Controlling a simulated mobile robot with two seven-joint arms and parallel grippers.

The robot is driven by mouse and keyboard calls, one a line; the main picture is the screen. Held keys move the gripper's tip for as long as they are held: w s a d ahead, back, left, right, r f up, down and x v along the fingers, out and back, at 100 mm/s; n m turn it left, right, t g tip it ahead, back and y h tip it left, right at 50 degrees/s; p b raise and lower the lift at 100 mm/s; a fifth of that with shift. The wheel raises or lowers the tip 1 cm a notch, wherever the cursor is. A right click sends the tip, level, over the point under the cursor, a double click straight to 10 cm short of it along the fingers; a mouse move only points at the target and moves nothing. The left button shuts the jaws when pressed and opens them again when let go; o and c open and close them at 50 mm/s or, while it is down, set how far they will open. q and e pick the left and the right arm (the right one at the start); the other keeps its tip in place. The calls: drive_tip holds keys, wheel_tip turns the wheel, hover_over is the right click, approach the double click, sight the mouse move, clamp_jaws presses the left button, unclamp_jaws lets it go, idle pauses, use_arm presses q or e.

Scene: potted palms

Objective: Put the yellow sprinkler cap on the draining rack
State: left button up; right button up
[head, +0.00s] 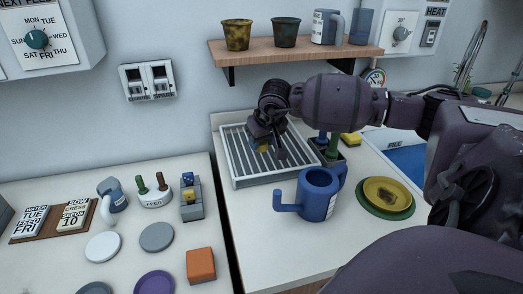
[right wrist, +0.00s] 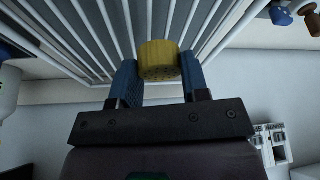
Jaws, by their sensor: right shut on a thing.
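The yellow sprinkler cap (right wrist: 158,60) is between the two blue fingertips of my right gripper (right wrist: 157,82), which is shut on it. In the head view the cap is a small yellow patch (head: 262,148), partly hidden by my right gripper (head: 265,142). The draining rack (head: 238,170) is a white slatted rack on the counter near the wall. My right gripper is over the rack, and its bars (right wrist: 90,40) show behind the cap in the right wrist view. I cannot tell whether the cap touches the bars. My left gripper is not in view.
A blue watering can (head: 318,195) stands in front of the rack. Green and yellow dishes (head: 387,195) lie to its right. A dark caddy with bottles (head: 328,147) and a yellow sponge (head: 351,139) are right of the rack. A wooden shelf (head: 290,54) with pots hangs above.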

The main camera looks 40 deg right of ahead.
sight(263, 147)
wheel_tip(263, 147, down, 4)
drive_tip(key=shift+r, duration=0.2)
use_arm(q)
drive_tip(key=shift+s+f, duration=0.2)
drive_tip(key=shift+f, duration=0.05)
use_arm(e)
drive_tip(key=shift+f, duration=0.15)
drive_tip(key=o, duration=0.9)
drive_tip(key=shift+o, duration=0.3)
